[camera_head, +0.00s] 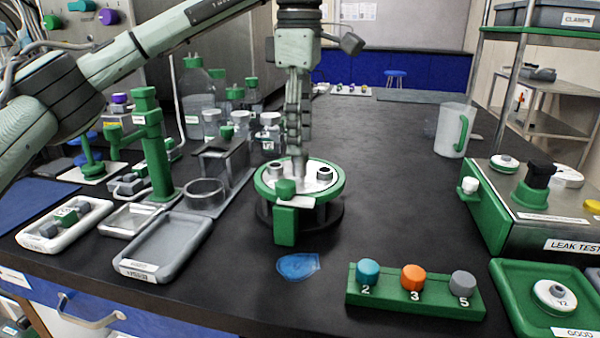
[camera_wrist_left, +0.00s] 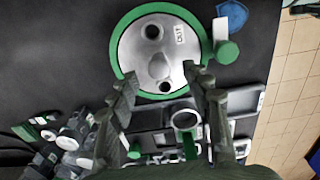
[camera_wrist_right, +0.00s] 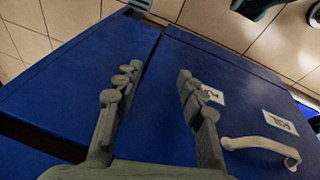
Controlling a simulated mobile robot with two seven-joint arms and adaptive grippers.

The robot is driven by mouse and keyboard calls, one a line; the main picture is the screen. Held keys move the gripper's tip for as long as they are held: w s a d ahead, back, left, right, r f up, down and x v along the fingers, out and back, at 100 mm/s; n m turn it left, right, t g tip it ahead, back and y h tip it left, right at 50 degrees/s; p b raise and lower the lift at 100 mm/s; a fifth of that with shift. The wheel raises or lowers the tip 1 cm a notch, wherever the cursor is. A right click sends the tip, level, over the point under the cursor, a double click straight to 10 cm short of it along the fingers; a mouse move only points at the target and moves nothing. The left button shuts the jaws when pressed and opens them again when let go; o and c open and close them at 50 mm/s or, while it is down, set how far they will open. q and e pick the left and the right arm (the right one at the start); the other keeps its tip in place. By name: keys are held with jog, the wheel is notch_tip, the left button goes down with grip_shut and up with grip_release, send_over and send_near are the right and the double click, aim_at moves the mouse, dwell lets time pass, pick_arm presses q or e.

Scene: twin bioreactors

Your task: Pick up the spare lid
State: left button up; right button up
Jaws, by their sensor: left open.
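A round lid (camera_head: 322,181) with a green rim and a pale metal top rests on a dark round stand (camera_head: 325,218) at the middle of the bench. Dark ports and a green knob stand on its top, and a green block hangs at its front. The lid also shows in the left wrist view (camera_wrist_left: 135,45), with a small label and a central boss (camera_wrist_left: 158,67). My left gripper (camera_head: 299,160) points down above the lid, its fingers apart and empty. The boss appears between the fingers in the left wrist view (camera_wrist_left: 163,82). My right gripper (camera_wrist_right: 158,73) is open and empty, facing blue cabinet fronts.
A grey tray (camera_head: 165,247), a green stand (camera_head: 152,145) and several bottles crowd the left side. A green rack (camera_head: 415,298) with three coloured caps is in front right. The leak tester (camera_head: 530,220) and a clear jug (camera_head: 453,130) stand right. The bench behind is mostly clear.

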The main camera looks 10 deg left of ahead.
aim_at(300, 165)
pick_arm(q)
notch_tip(300, 165, down, 4)
jog(key=shift+f, duration=0.15)
grip_shut()
dwell(0.3)
